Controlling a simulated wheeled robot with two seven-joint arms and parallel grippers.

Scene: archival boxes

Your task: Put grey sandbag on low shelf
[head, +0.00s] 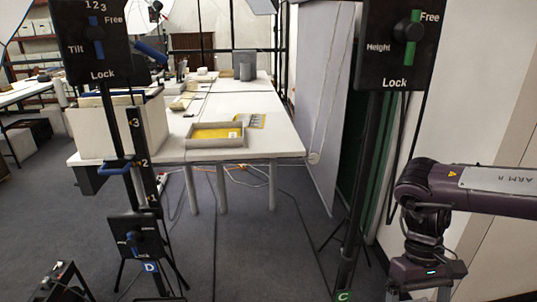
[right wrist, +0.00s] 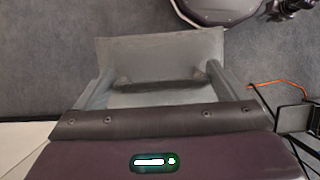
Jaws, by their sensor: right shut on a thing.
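In the right wrist view, the grey sandbag (right wrist: 160,48) is a flat grey piece lying across and between the fingers of my right gripper (right wrist: 160,82). The gripper is shut on it, and its lower part is partly hidden by the fingers and the wrist edge. In the head view my right arm comes in at the right, bent downward; its fingers and the sandbag are below the frame. My left gripper is not in view. I cannot pick out a low shelf for certain; a shelf unit (head: 38,27) stands far back left.
Two black stands with knobs, marked D (head: 150,267) and C (head: 344,296), rise in front. A long white table (head: 270,140) holds a tray (head: 216,146) with a yellow sheet. Cables lie beneath it. Grey floor is open between the stands. An orange cable (right wrist: 265,87) shows in the wrist view.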

